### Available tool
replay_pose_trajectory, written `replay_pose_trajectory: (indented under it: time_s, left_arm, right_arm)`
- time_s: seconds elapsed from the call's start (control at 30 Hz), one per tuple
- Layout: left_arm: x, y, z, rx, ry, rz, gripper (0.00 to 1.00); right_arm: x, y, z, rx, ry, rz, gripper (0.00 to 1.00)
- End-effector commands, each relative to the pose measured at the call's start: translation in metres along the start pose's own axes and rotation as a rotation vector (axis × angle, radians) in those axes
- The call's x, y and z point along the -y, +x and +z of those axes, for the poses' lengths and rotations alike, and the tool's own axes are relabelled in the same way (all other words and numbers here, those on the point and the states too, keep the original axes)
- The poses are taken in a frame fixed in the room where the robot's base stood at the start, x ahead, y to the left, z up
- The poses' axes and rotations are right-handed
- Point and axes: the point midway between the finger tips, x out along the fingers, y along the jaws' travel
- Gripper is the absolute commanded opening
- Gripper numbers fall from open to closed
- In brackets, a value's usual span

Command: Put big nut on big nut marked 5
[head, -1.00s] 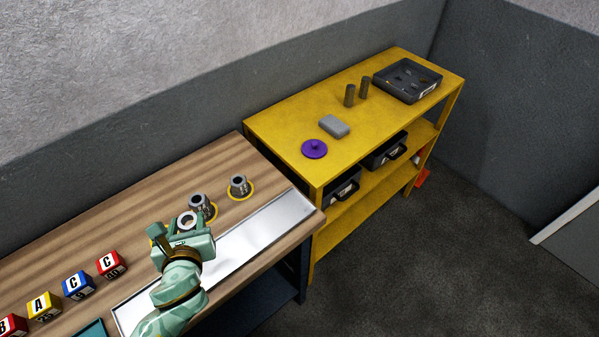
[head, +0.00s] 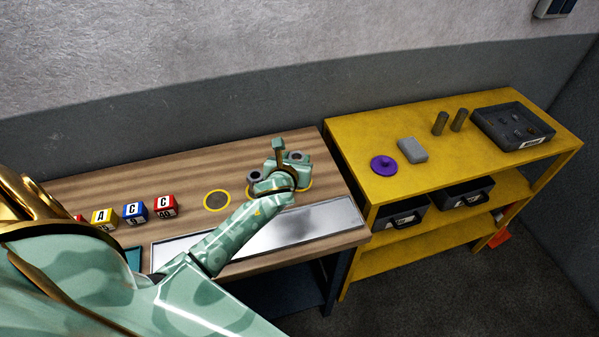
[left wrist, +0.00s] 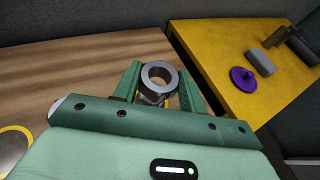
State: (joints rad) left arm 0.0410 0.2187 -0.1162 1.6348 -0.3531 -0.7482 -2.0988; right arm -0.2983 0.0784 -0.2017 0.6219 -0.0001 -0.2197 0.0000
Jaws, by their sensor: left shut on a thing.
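My left gripper (head: 288,160) is shut on a grey big nut (head: 298,156) at the right end of the wooden bench. In the left wrist view, the held nut (left wrist: 159,76) is a thick metal ring between the green fingers, its hole facing up. Part of another grey body with markings shows just below it; I cannot tell whether they touch, and no number is readable. Another grey nut (head: 254,177) stands left of the gripper, partly hidden by it. My right gripper is not in view.
An empty yellow-ringed spot (head: 217,201) lies left of the nuts. Lettered blocks (head: 135,212) stand further left. A metal tray (head: 335,216) runs along the bench front. The yellow shelf (head: 360,155) at right holds a purple lidlike disc (head: 383,165) and a grey block (head: 412,150).

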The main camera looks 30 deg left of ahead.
Motion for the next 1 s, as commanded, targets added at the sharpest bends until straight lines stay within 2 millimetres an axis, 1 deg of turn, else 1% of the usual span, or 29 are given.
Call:
replay_pose_trajectory:
  time_s: [0.03, 0.23, 0.27, 0.3, 0.4, 0.8, 0.83, 0.9, 1.0]
  left_arm:
    - [0.001, 0.009, -0.007, 0.0, -0.002, -0.001, 0.13]
    - [0.002, 0.027, -0.015, 0.001, -0.001, 0.0, 0.13]
    - [0.003, 0.03, -0.019, 0.0, -0.003, -0.001, 0.13]
    - [0.003, 0.032, -0.027, -0.002, -0.002, -0.001, 0.13]
    - [0.003, 0.037, -0.04, -0.001, -0.002, -0.002, 0.13]
    - [0.003, 0.039, -0.043, 0.002, 0.0, -0.002, 0.13]
    - [0.003, 0.038, -0.044, 0.001, 0.001, -0.002, 0.47]
    - [0.003, 0.038, -0.043, 0.001, 0.0, -0.002, 0.63]
    - [0.003, 0.038, -0.043, 0.001, 0.0, -0.002, 0.63]
  right_arm:
    - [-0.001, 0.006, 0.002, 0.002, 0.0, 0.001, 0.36]
    - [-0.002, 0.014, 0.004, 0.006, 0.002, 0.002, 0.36]
    - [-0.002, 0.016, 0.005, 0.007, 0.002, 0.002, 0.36]
    - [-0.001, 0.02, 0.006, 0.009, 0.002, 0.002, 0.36]
    - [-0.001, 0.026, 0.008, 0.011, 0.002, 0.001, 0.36]
    - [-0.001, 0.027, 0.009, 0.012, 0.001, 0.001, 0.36]
    - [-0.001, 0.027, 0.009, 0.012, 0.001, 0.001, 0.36]
    - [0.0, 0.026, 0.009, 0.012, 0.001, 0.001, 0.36]
    - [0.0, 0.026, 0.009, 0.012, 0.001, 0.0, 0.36]
